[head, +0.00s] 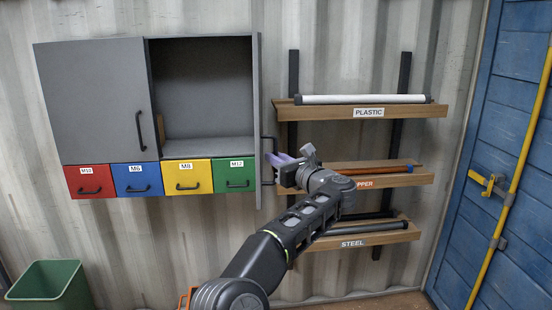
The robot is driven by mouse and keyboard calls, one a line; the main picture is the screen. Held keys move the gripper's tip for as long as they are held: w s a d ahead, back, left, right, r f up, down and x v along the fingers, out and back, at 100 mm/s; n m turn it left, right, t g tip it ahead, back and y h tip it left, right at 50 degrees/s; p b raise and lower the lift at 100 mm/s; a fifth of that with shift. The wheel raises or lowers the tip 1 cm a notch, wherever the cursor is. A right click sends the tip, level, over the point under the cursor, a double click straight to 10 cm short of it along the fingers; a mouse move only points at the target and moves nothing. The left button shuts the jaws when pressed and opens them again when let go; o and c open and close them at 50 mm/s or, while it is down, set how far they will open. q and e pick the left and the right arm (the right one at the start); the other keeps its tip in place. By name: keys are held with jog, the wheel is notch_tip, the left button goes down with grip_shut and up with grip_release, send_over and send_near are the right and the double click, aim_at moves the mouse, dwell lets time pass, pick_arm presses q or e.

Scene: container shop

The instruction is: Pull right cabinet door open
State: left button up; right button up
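The grey wall cabinet (95,95) has its left door shut. Its right door (258,120) stands open, swung out and seen almost edge-on, so the right compartment shows. The right door's dark bar handle (268,140) is on the door's right-hand face.
Red, blue, yellow and green drawers (187,176) line the cabinet's bottom. A green bin (48,282) stands at lower left. A blue door (510,140) with a yellow bar is at right.

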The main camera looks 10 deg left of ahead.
pick_arm(q)
jog(key=o, duration=0.4)
jog(key=shift+w+a+r, duration=0.1)
jog(key=shift+w+a, duration=0.05)
jog(key=shift+a, duration=0.1)
jog(key=shift+o, duration=0.3)
jog(key=shift+d, duration=0.1)
jog(key=shift+d, duration=0.1)
jog(key=b+v, duration=0.5)
jog(key=v, duration=0.2)
jog(key=shift+s+d+b, duration=0.2)
jog(key=shift+s+b, duration=0.15)
jog(key=shift+b, duration=0.05)
